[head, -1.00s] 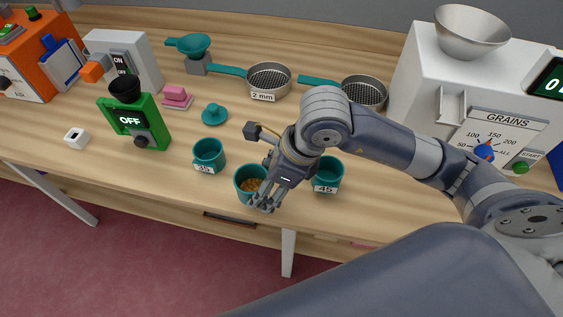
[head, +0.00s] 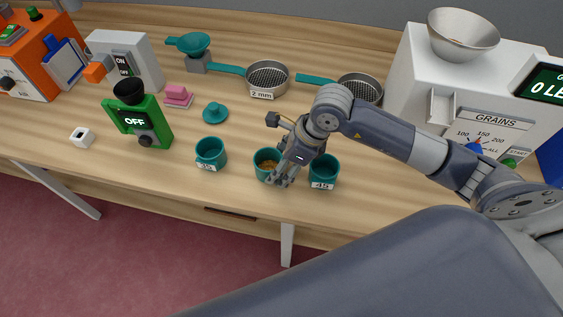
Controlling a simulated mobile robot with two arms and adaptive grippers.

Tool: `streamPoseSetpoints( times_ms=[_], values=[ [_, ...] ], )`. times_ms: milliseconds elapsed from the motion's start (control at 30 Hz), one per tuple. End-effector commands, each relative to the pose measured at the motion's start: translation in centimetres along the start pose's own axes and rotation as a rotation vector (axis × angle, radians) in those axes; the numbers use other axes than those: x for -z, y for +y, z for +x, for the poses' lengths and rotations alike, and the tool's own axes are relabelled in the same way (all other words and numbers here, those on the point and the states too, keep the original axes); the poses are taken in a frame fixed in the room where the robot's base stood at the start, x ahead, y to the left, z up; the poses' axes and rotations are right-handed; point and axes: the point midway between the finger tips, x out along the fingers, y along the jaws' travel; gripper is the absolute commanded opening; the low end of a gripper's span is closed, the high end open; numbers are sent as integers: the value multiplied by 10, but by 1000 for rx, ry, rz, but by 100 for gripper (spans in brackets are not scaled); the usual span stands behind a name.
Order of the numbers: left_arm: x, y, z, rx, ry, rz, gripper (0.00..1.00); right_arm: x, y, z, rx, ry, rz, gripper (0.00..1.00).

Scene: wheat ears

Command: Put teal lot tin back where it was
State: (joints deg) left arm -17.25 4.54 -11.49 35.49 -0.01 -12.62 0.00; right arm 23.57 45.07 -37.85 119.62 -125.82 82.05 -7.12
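A teal tin (head: 262,172) with golden grain inside stands or hangs low between two other teal tins. My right gripper (head: 279,181) is at its right front side, with its fingers on the tin's wall, and appears shut on it. The fingers hide part of this tin, and no label shows on it. Left of it stands an empty-looking teal tin labelled 35 (head: 212,156). Close on its right stands a teal tin labelled 45 (head: 323,173). Whether the held tin touches the table cannot be told. My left gripper is not in view.
A teal lid (head: 215,112) lies behind the tins. Two sieves (head: 268,80) lie further back. A green meter reading OFF (head: 139,122) stands at left. A white grain counter with a metal bowl (head: 463,35) stands at right. The table's front edge is close.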

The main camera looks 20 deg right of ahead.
Motion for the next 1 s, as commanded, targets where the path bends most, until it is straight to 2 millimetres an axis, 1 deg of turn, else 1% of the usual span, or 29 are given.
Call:
streamPoseSetpoints(
  times_ms=[100,133,167,200,233,533,667,767,867,1000],
  values=[
    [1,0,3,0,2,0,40,0,0,2,0,-1,0,29],
    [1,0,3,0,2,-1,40,1,0,2,0,0,0,60],
    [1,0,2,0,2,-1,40,0,0,1,-1,0,0,67],
    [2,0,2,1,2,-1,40,0,0,1,-1,0,0,76],
    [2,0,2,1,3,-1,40,0,0,1,-1,0,0,78],
    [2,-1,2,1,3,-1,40,0,0,1,-1,0,0,78],
    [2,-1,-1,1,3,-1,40,-1,0,-2,0,0,0,78],
    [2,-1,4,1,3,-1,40,0,-1,-14,2,-1,-1,78],
    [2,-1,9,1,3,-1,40,0,-1,-33,5,-1,-4,78],
    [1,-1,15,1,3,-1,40,0,-1,-65,5,-2,-3,78]
  ],
)
